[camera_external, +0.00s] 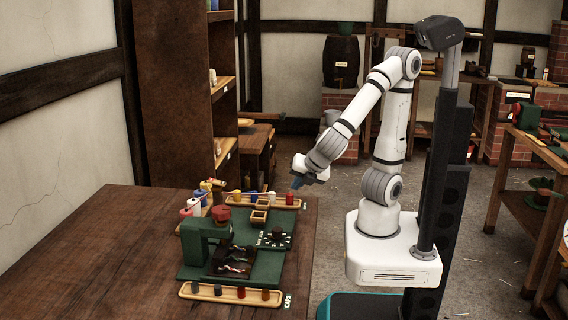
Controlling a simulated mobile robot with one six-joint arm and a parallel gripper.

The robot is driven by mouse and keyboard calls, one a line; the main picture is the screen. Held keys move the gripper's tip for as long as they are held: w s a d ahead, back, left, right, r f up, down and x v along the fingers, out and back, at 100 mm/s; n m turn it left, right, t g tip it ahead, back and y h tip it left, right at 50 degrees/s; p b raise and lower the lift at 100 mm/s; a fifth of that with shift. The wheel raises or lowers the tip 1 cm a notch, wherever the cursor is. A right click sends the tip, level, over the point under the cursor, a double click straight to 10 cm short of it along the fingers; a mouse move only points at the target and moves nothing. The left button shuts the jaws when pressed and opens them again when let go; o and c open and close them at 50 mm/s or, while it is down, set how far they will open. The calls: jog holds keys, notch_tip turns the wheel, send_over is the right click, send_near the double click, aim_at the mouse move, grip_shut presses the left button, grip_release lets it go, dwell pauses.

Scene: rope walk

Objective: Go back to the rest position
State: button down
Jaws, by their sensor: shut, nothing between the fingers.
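My gripper (297,183) is shut and empty. It hangs above the right part of the table's far edge, with its tip close over a wooden tray (262,205) of small coloured pieces. A red piece (290,198) stands at that tray's right end, just below the tip. From this view I cannot tell whether the tip touches anything. The arm reaches left and down from the white base.
The brown table (100,240) carries a green machine (200,240) on a green board, a dark knob (277,233), and a front tray (230,294) with several pieces. A shelf (185,90) stands behind. The table's left side is clear.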

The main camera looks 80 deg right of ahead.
jog(key=s+d+r+m+g+y+p, duration=0.1)
jog(key=d+r+m+p, duration=0.3)
jog(key=m, duration=0.6)
jog(key=s+d+r+m+g+y+p, duration=0.1)
jog(key=d+r+m+y+p, duration=0.3)
jog(key=m, duration=0.5)
notch_tip(320, 180, up, 2)
jog(key=d+g+p, duration=0.1)
jog(key=d, duration=0.2)
jog(key=shift+s+m, duration=0.4)
jog(key=shift+r, duration=0.1)
jog(key=shift+w+a+f+b, duration=0.1)
jog(key=shift+f+b, duration=0.6)
jog(key=c, duration=2.2)
grip_release()
